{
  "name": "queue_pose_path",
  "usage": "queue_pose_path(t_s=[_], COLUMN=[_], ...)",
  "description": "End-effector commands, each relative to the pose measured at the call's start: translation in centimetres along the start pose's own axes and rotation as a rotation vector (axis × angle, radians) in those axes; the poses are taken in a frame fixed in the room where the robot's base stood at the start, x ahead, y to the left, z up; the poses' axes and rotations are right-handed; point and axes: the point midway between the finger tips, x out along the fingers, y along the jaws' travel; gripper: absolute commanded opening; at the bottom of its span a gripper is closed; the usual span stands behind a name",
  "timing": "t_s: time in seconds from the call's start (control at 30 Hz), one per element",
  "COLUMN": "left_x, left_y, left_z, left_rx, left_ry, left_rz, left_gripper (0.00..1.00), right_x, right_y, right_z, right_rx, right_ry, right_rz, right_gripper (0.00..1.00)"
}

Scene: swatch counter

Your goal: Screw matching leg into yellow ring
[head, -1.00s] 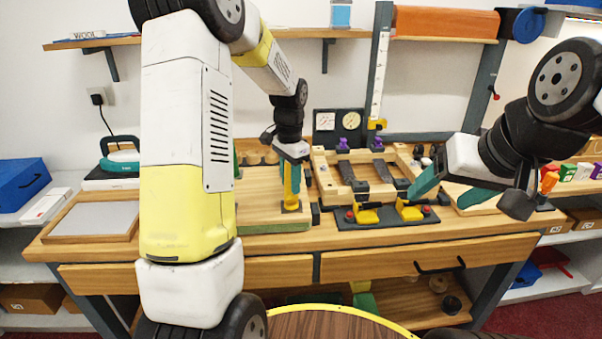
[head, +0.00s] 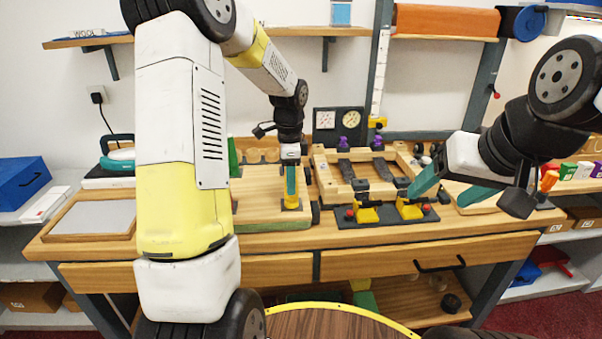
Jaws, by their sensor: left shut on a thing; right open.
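My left gripper (head: 291,194) points straight down over the wooden board with the green edge (head: 262,224). It is shut on the leg, which its teal finger now mostly hides. A yellow part, which I take for the yellow ring (head: 291,204), shows just below the fingertips at the board. The leg looks upright over it; I cannot tell how deep it sits. My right gripper (head: 448,195) is open and empty, in the air right of the yellow clamps.
A wooden frame (head: 322,177) with dark bars stands right of the board. In front of it is a dark plate with two yellow clamps (head: 367,213) and red knobs. A grey-topped tray (head: 92,219) lies at the left. Shelves hang behind.

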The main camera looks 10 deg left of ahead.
Motion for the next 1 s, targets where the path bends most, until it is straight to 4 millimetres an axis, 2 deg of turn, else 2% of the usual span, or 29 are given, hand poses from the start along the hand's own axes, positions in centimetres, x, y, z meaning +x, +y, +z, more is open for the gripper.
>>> queue_pose_path(t_s=[0.2,0.4,0.5,0.73,0.77,0.8,1.0], left_x=[0.02,0.02,0.00,-0.01,-0.01,0.00,0.01], left_y=[-0.05,-0.06,-0.05,-0.05,-0.05,-0.05,-0.05], left_z=[0.02,0.02,-0.04,-0.08,-0.07,-0.07,-0.05], left_rx=[0.375,0.677,0.748,0.761,0.761,0.760,0.759], left_ry=[0.001,0.000,0.000,0.000,0.000,0.000,0.000], left_rz=[0.000,0.001,0.000,0.000,0.000,0.000,0.000], left_gripper=[0.00,0.00,0.00,0.00,0.39,0.46,0.46], right_x=[0.00,0.00,0.00,0.00,0.00,0.00,0.00], right_y=[0.00,0.00,0.00,0.00,0.00,0.00,0.00], right_z=[0.00,0.00,0.00,0.00,0.00,0.00,0.00], right_rx=[0.000,0.000,0.000,0.000,0.000,0.000,0.000], right_ry=[0.000,0.000,0.000,0.000,0.000,0.000,0.000], right_rz=[0.000,0.000,0.000,0.000,0.000,0.000,0.000], right_gripper=[0.70,0.70,0.70,0.70,0.70,0.70,0.70])
